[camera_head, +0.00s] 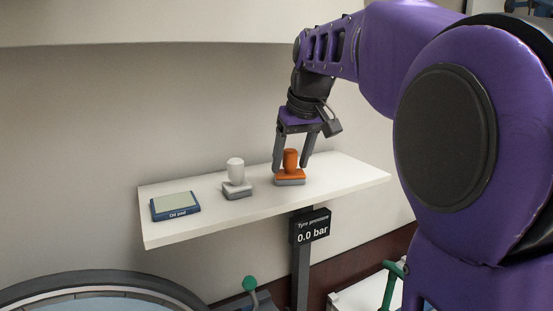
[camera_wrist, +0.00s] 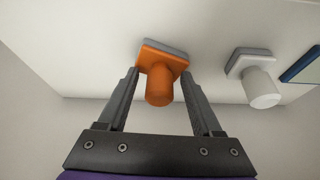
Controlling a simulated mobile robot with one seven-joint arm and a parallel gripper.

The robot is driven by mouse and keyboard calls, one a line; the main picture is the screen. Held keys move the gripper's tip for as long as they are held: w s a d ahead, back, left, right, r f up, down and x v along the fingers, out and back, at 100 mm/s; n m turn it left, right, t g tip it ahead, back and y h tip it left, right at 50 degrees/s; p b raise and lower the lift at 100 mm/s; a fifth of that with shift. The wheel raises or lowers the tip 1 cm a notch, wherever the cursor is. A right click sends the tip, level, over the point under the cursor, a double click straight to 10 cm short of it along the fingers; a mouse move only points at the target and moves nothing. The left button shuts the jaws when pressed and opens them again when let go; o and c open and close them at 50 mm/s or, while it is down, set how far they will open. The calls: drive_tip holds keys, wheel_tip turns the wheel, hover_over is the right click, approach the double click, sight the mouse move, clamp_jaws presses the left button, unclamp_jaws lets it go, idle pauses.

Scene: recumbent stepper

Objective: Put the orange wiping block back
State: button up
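The orange wiping block (camera_head: 290,175) stands upright on the white shelf (camera_head: 340,178), with an orange knob on top and a grey pad beneath. It also shows in the wrist view (camera_wrist: 160,70). My gripper (camera_head: 291,168) is above the shelf, pointing down, with one finger on each side of the orange knob. In the wrist view my gripper (camera_wrist: 160,82) is open, with gaps between the fingers and the knob. The grey pad appears to rest on the shelf.
A white wiping block (camera_head: 237,178) stands left of the orange one. A blue oil pad (camera_head: 175,206) lies at the shelf's left end. The shelf's right end is clear. A tyre pressure display (camera_head: 311,228) reading 0.0 bar is below the front edge. The wall is close behind.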

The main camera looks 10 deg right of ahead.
drive_tip(key=shift+r, duration=0.3)
drive_tip(key=p+v, duration=0.1)
drive_tip(key=v, duration=1)
drive_tip(key=shift+s+r, duration=0.2)
drive_tip(key=shift+r, duration=0.15)
drive_tip(key=shift+w, duration=0.1)
